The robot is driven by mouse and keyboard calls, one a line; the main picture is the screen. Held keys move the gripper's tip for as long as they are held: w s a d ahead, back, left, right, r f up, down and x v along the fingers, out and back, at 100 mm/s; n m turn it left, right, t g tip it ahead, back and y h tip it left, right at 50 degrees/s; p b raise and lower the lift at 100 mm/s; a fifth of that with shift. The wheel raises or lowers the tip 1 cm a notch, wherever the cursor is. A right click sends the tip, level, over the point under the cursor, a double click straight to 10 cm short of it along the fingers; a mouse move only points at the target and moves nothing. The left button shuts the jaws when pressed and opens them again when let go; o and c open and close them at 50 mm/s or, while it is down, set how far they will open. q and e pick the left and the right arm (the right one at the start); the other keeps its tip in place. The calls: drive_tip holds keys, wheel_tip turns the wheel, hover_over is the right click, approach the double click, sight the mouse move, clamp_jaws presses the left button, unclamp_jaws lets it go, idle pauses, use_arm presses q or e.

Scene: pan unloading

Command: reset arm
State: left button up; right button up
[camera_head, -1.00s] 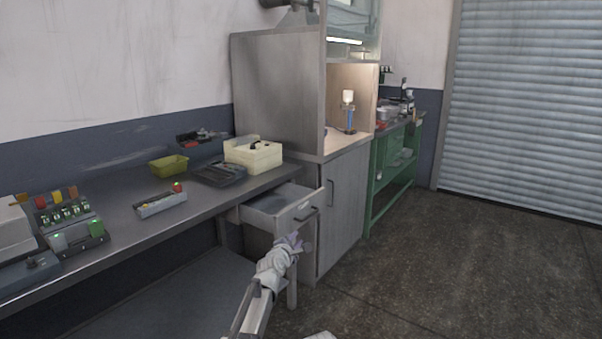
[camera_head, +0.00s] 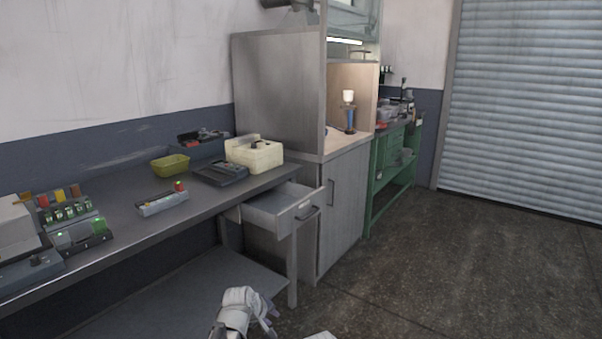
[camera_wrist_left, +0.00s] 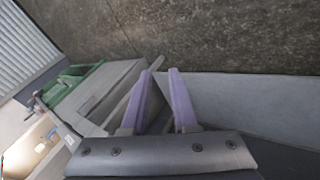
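My left gripper (camera_head: 268,310) is low in the head view, in front of the bench and below the open drawer (camera_head: 284,206). In the left wrist view its two purple fingers (camera_wrist_left: 163,90) stand apart with nothing between them. The left gripper is clear of the drawer and its handle. The drawer is pulled out from under the bench end, and its visible inside looks empty. My right gripper is not in view; only a small pale piece shows at the bottom edge of the head view.
The grey workbench (camera_head: 122,225) carries a yellow bin (camera_head: 170,165), a cream box (camera_head: 254,155) and several devices. A lower shelf (camera_head: 180,295) lies beneath it. A grey cabinet (camera_head: 343,205) and a green bench (camera_head: 392,165) stand beyond. The floor (camera_head: 480,270) at right is open.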

use_arm(q)
drive_tip(key=s+a+f+m+g+y, duration=0.1)
drive_tip(key=s+a+f+m+g, duration=0.2)
drive_tip(key=s, duration=0.6)
drive_tip(key=s+a+f+m+g+y, duration=0.15)
drive_tip(key=s+a+m, duration=0.3)
drive_tip(key=s, duration=0.55)
drive_tip(key=s+d+r+m+p, duration=0.1)
drive_tip(key=s+d+r+p, duration=0.1)
drive_tip(key=r+p, duration=0.5)
drive_tip(key=s+d+r+m+g+y+p, duration=0.1)
drive_tip(key=s+d+r+p, duration=0.1)
drive_tip(key=d+r+p, duration=0.3)
drive_tip(key=s+d+r+m+g+p, duration=0.1)
drive_tip(key=s+d+r+m+p, duration=0.1)
drive_tip(key=r+p, duration=0.8)
drive_tip(key=shift+s+d+r+p, duration=0.15)
drive_tip(key=shift+d+r+p, duration=0.15)
drive_tip(key=shift+d+r, duration=0.3)
